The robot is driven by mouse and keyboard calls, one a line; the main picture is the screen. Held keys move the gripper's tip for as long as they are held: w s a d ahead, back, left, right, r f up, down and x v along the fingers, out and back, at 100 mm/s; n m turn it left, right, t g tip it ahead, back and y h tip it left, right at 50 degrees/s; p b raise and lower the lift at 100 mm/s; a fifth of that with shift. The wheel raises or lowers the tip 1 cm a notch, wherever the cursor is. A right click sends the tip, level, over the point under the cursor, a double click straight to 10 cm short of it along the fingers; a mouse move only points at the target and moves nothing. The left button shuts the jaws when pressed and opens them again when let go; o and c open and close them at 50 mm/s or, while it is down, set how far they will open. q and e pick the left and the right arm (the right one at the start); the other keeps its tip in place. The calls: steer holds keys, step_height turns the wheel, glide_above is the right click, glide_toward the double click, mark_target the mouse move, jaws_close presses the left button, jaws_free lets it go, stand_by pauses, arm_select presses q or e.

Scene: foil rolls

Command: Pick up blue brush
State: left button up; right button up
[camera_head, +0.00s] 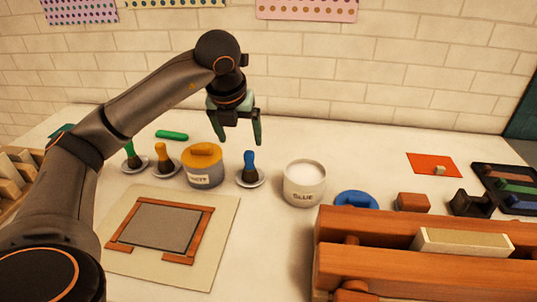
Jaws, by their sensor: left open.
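The blue brush (249,167) stands upright, handle up, on a small white saucer (260,182) in the middle of the table. My left gripper (238,138) is open and empty, with its fingers pointing down. In the picture it hangs just above and slightly left of the blue brush; how far apart they are in depth is hard to tell. A yellow-orange brush (163,158) and a green brush (131,156) stand on saucers farther left. My right gripper is not in view.
An orange-lidded pot (205,175) stands left of the blue brush, and a white glue pot (304,187) to its right. A wooden frame (112,234) lies on a board in front. A large wooden press (410,264) fills the front right.

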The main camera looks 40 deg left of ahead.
mark_target(249, 163)
arm_select(q)
steer(key=x, duration=0.6)
steer(key=shift+w+f, duration=0.3)
steer(key=shift+d+x, duration=0.15)
steer(key=shift+x, duration=1.3)
steer(key=shift+d+x, duration=0.1)
steer(key=shift+x, duration=1.4)
jaws_close()
